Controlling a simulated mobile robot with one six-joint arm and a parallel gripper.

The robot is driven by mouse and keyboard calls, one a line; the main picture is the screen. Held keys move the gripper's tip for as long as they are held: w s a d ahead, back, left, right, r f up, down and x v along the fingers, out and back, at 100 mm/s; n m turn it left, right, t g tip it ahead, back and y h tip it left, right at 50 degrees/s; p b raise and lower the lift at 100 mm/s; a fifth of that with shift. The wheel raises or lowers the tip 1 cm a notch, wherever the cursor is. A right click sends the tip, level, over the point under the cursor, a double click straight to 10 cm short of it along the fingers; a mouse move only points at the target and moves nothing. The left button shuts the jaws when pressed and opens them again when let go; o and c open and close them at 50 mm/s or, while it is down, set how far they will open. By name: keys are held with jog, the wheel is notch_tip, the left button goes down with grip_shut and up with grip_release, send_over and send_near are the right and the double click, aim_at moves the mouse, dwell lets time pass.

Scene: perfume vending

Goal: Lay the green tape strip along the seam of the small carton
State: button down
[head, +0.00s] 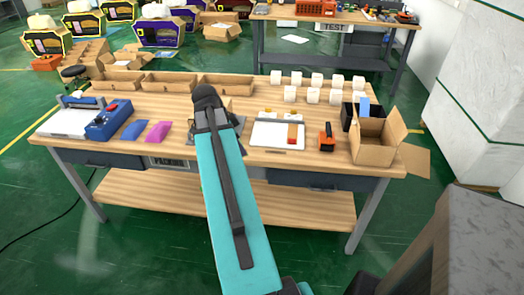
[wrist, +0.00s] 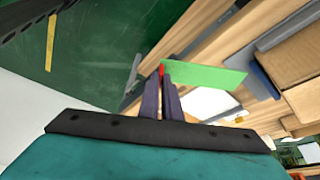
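The green tape strip (wrist: 205,76) shows in the wrist view, sticking out to the right from the tips of my gripper (wrist: 162,82). The two dark fingers are close together, with the strip's left end between their tips. A small red bit shows at that end. In the head view my arm hides the gripper and the strip. An open cardboard carton (head: 374,153) stands at the right end of the table, flaps spread. Brown cardboard-coloured surfaces (wrist: 290,52) lie right of the strip in the wrist view; I cannot tell whether they are the small carton.
The wooden table (head: 255,165) holds a white board (head: 268,140), an orange-black tool (head: 326,138), a blue device (head: 107,122), blue and magenta pieces, and several white rolls (head: 312,97). Shallow wooden trays (head: 170,83) line the back. Clear wood lies along the front edge.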

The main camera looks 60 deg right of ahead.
jog(key=w+a+r+n+t+h, duration=0.15)
jog(key=w+a+n, duration=0.25)
jog(key=w+a, duration=0.6)
jog(key=w+a+r+n+t+y, duration=0.1)
jog(key=w+a+r+n, duration=0.25)
jog(key=w+a, duration=0.65)
jog(key=w+a+r+n+t+y, duration=0.1)
jog(key=w+a+n, duration=0.2)
jog(key=a+n, duration=0.3)
jog(key=w+a+r+n+t+y, duration=0.1)
jog(key=w+a+n, duration=0.3)
jog(key=a, duration=0.8)
jog(key=w+a+r+n+t+y, duration=0.2)
jog(key=w+a+r+n+t, duration=0.1)
jog(key=a+n, duration=0.5)
jog(key=shift+w+a+r, duration=0.15)
jog(key=shift+w+a, duration=0.45)
jog(key=shift+w, duration=0.05)
jog(key=shift+s, duration=0.1)
